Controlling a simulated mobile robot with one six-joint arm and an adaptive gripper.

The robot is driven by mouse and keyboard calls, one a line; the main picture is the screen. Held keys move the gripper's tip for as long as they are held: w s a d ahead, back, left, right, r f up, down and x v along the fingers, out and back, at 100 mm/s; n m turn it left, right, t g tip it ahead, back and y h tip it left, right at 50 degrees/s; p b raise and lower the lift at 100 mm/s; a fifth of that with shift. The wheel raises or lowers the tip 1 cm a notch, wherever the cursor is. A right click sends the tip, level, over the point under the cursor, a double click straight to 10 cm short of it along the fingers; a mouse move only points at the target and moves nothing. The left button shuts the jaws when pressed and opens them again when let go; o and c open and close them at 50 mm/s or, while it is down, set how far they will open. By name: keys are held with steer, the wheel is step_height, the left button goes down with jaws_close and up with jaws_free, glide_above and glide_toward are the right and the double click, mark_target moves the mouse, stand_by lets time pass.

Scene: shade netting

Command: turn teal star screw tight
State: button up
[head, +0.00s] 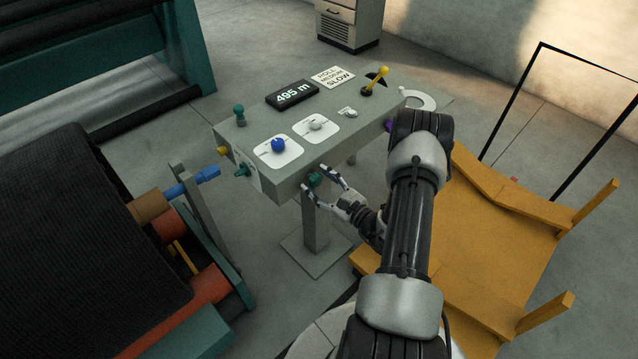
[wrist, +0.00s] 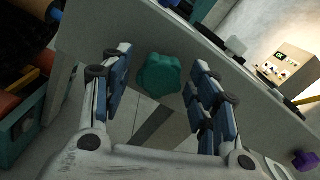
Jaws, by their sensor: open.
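The teal star screw (head: 314,179) is on the front side of the grey control console (head: 262,183). In the wrist view the star screw (wrist: 159,74) shows as a lobed teal knob between my fingers. My gripper (head: 323,180) is open, with one finger on each side of the screw. In the wrist view my gripper (wrist: 160,84) shows clear gaps between its fingers and the knob. The screw's shaft is hidden behind its head.
The console top carries a blue knob (head: 278,146), a white knob (head: 316,124) and a yellow lever (head: 383,76). Another teal knob (head: 242,170) is on its left end. A yellow wooden piece (head: 490,240) stands right of my arm, and a black roll (head: 80,230) at left.

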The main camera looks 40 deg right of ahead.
steer(key=shift+w, duration=0.25)
steer(key=shift+c, duration=0.6)
jaws_close()
stand_by(0.5)
